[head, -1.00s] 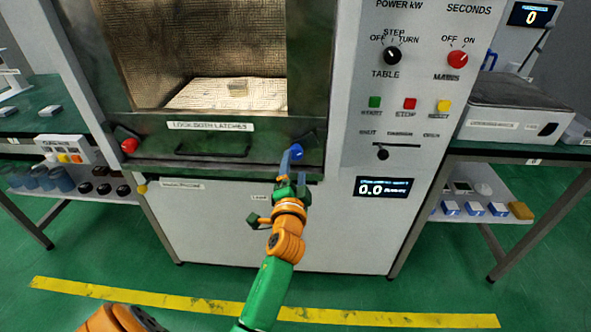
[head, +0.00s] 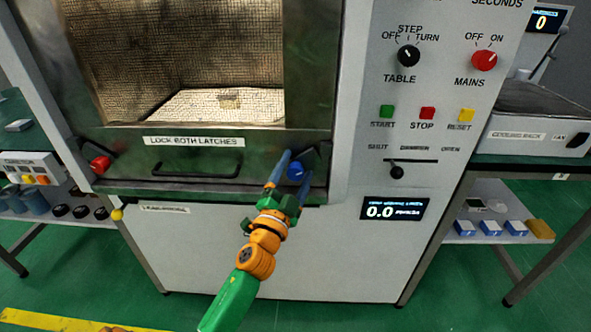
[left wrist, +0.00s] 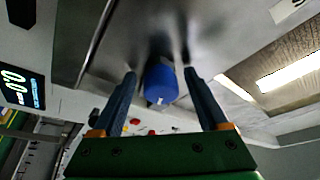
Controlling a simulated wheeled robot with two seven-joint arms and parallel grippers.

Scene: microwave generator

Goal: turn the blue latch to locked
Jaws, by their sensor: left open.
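My right gripper is not in view.
The red latch (head: 100,164) sits at the door's lower left. A dark door handle (head: 195,170) lies between the latches. The control panel with buttons, a damper slider (head: 397,172) and a display (head: 394,209) is just right of my left gripper.

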